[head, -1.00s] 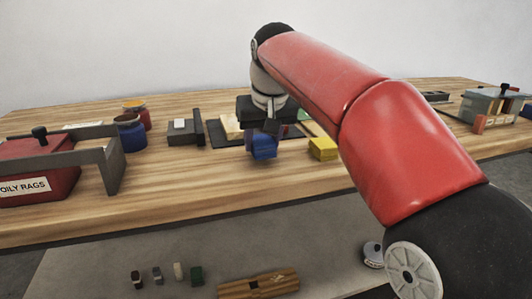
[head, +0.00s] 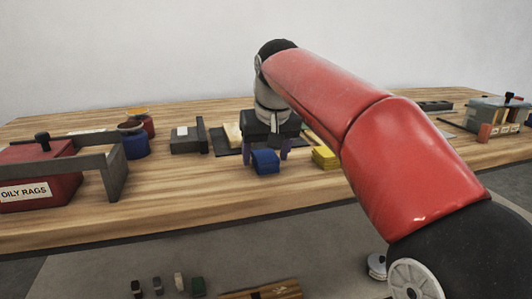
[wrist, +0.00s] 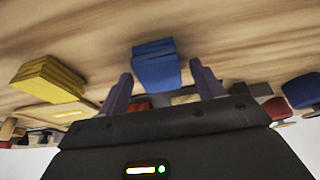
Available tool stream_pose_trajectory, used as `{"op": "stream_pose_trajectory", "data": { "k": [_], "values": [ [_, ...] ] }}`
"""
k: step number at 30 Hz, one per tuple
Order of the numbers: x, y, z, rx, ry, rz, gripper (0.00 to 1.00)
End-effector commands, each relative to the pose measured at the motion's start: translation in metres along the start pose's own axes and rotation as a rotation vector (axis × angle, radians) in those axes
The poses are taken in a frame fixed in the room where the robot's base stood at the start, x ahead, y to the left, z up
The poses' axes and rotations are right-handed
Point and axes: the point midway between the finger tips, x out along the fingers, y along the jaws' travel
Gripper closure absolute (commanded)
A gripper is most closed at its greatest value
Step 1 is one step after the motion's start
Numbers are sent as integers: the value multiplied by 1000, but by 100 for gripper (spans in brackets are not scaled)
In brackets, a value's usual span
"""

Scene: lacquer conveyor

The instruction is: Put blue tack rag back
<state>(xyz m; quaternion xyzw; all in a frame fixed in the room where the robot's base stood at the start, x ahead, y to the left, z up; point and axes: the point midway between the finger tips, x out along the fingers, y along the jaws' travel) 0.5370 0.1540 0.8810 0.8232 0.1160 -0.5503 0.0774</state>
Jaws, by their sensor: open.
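The blue tack rag (head: 265,162) is a folded blue block on the wooden bench top, near the middle in the head view. It also shows in the wrist view (wrist: 156,66), just beyond and between the fingertips, with space on both sides. My gripper (head: 266,153) is open, its two purple fingers spread on either side of the rag. In the wrist view the open gripper (wrist: 163,82) holds nothing. A yellow folded stack (head: 325,157) lies to the right of the rag, apart from it; it also shows in the wrist view (wrist: 48,78).
A blue pot (head: 133,143) and a dark grey block (head: 186,141) stand left of my gripper. Bench front is clear.

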Motion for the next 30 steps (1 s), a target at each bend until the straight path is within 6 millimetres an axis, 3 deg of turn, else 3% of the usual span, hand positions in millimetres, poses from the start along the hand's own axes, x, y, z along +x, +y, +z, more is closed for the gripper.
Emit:
{"op": "stream_pose_trajectory", "data": {
  "k": [15,21,30],
  "values": [
    [-100,0,-1,0,3,0,34],
    [-118,0,-1,0,2,0,34],
    [-120,1,2,1,1,3,34]
  ]
}}
